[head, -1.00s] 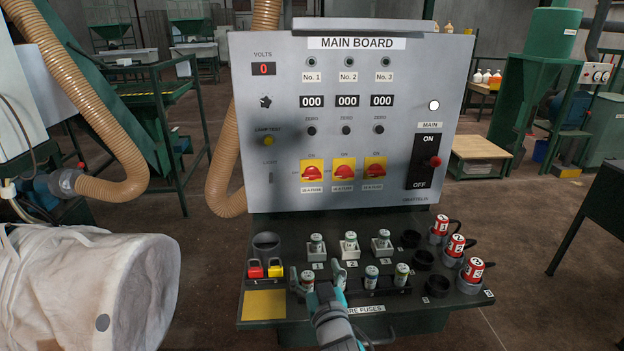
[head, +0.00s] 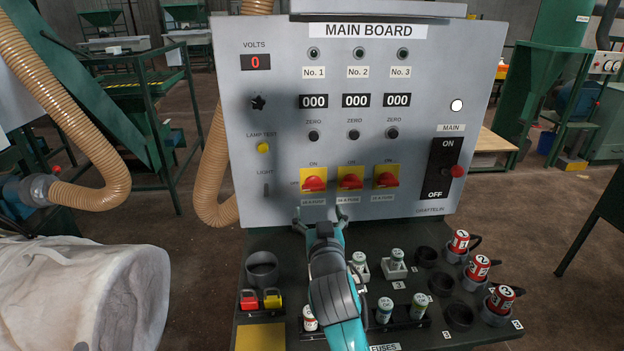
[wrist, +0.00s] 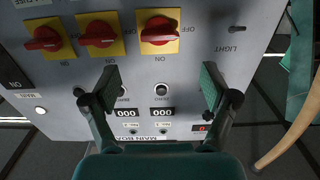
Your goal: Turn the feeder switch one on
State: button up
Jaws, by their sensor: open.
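Feeder switch one (head: 313,178) is the leftmost of three red rotary switches on yellow plates, on the main board (head: 270,110). Its red handle lies roughly sideways, with ON marked above and OFF at the left. In the wrist view, which is upside down, switch one (wrist: 160,35) is the rightmost, beside the LIGHT toggle. My gripper (head: 321,212) is open and empty, just below switch one in the head view. In the wrist view the fingers (wrist: 160,82) are spread wide and apart from the switch, which lines up between them.
Switches two (head: 351,177) and three (head: 387,176) sit close to the right. The black main switch (head: 440,168) is farther right. Below, a dark shelf holds fuses (head: 385,310), padlocks (head: 272,299), a grey cup (head: 262,269) and numbered red plugs (head: 478,266).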

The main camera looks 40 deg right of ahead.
aim_at(314, 189)
jog(key=x, duration=1.1)
jog(key=shift+d, duration=0.1)
jog(key=c, duration=1.2)
jog(key=shift+o, duration=0.2)
